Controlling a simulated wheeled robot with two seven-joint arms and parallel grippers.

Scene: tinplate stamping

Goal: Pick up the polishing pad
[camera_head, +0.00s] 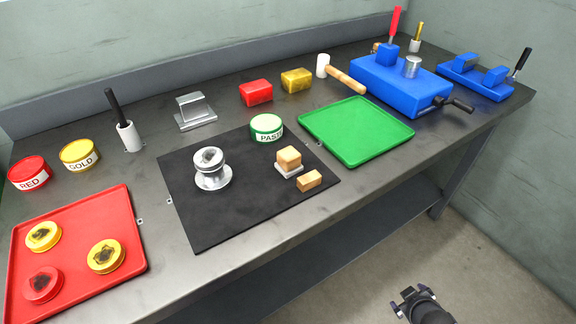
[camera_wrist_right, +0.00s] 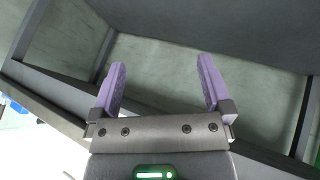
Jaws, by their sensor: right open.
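Two wooden blocks lie on the black mat (camera_head: 225,210). One block with a pale, whitish base looks like the polishing pad (camera_head: 288,160); the base sticks out below the wood. A smaller plain wooden block (camera_head: 309,180) lies just to its lower right. My right gripper (camera_head: 409,297) is at the bottom right of the head view, over the floor in front of the table and well away from the pad. In the right wrist view its two purple fingers (camera_wrist_right: 161,70) are apart with nothing between them. My left gripper is not in view.
A metal stamp stand (camera_head: 212,170) and a PASTE tin (camera_head: 266,127) are on the mat. A red tray (camera_head: 75,250) with several tins is left, a green tray (camera_head: 356,130) right, and a blue press (camera_head: 400,85) behind it. The mat's front is clear.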

